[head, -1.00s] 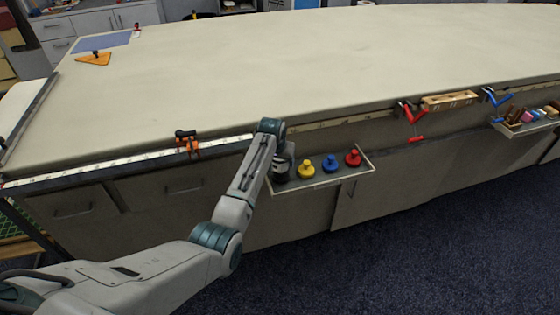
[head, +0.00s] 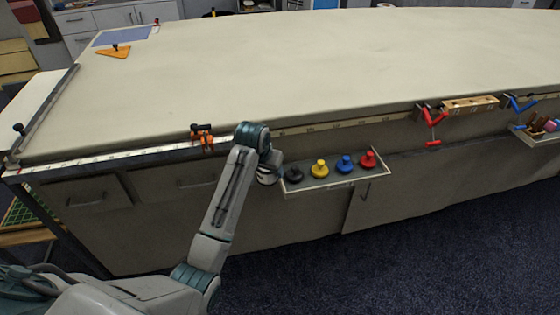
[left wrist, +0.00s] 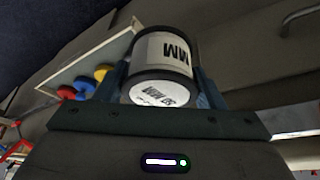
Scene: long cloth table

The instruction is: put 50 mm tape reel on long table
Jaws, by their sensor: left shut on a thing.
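The 50 mm tape reel (left wrist: 165,62) is a white cylinder with dark rims and dark lettering on its side and end label. My left gripper (left wrist: 160,88) is shut on it, one finger on each side, in the left wrist view. In the head view the left gripper (head: 267,163) is in front of the long table's side, just left of the small tray, and the reel (head: 268,177) shows partly below the wrist. The long table (head: 300,75) has a wide, pale cloth top, higher than the reel. My right gripper is not in view.
The side tray (head: 330,184) holds black, yellow, blue and red knobbed pieces. Orange (head: 202,136) and red (head: 431,122) clamps sit on the near edge, with a wooden block (head: 470,104) farther right. An orange triangle (head: 114,52) lies far left. The middle of the tabletop is bare.

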